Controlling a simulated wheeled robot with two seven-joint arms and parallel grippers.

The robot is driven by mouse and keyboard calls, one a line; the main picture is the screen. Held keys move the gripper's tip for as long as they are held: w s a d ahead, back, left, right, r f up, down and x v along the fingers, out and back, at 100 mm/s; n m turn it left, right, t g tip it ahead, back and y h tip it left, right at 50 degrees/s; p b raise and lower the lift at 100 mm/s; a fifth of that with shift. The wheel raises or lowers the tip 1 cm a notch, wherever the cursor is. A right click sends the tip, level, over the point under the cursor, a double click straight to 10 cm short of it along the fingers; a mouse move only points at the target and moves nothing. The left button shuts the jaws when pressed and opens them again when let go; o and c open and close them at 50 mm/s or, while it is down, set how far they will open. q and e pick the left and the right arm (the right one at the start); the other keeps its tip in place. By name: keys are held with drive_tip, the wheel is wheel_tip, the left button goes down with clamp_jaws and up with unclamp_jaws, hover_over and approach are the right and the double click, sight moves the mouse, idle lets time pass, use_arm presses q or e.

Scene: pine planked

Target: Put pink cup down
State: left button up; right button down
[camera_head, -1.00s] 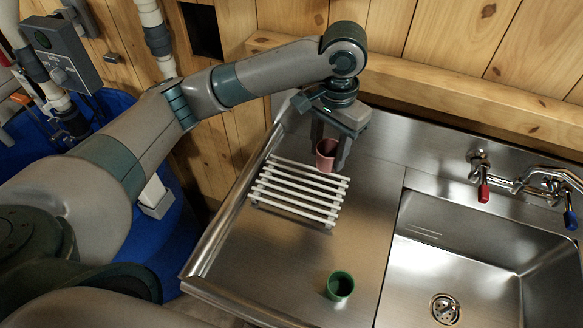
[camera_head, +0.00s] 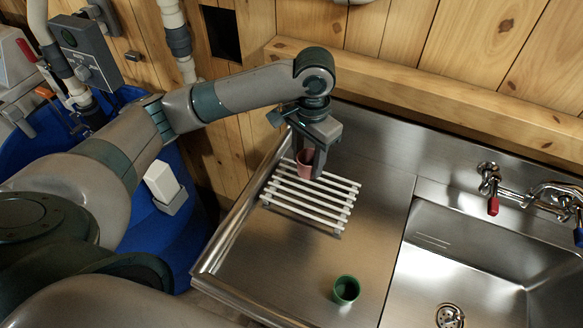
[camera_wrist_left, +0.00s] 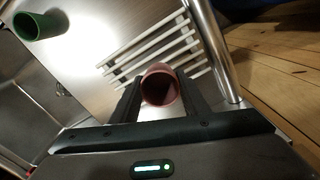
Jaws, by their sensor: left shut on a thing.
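The pink cup (camera_head: 304,163) is between the fingers of my left gripper (camera_head: 308,160), which is shut on it. It is at the far end of the white slatted rack (camera_head: 318,205), on the steel counter. In the left wrist view the pink cup (camera_wrist_left: 161,88) shows its open mouth between the two fingers, in front of the slats (camera_wrist_left: 150,48). I cannot tell whether the cup touches the rack or is just above it. My right gripper is not in view.
A green cup (camera_head: 346,289) stands on the counter (camera_head: 270,255) in front of the rack. A sink (camera_head: 480,265) with a tap (camera_head: 530,195) is at the right. A wooden ledge (camera_head: 440,90) and wall are behind. A blue bin (camera_head: 100,215) is at the left.

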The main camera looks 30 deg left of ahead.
use_arm(q)
drive_tip(key=a+f, duration=0.1)
drive_tip(key=a, duration=0.1)
drive_tip(key=a+f+p, duration=0.1)
drive_tip(key=a, duration=0.1)
drive_tip(key=shift+s+f, duration=0.1)
drive_tip(key=shift+s, duration=0.1)
drive_tip(key=shift+a+f, duration=0.15)
drive_tip(key=shift+f, duration=0.05)
drive_tip(key=shift+s+f, duration=0.1)
drive_tip(key=shift+f, duration=0.4)
drive_tip(key=shift+f+p, duration=0.7)
drive_tip(key=shift+f, duration=0.8)
drive_tip(key=shift+f, duration=0.1)
drive_tip(key=o, duration=1)
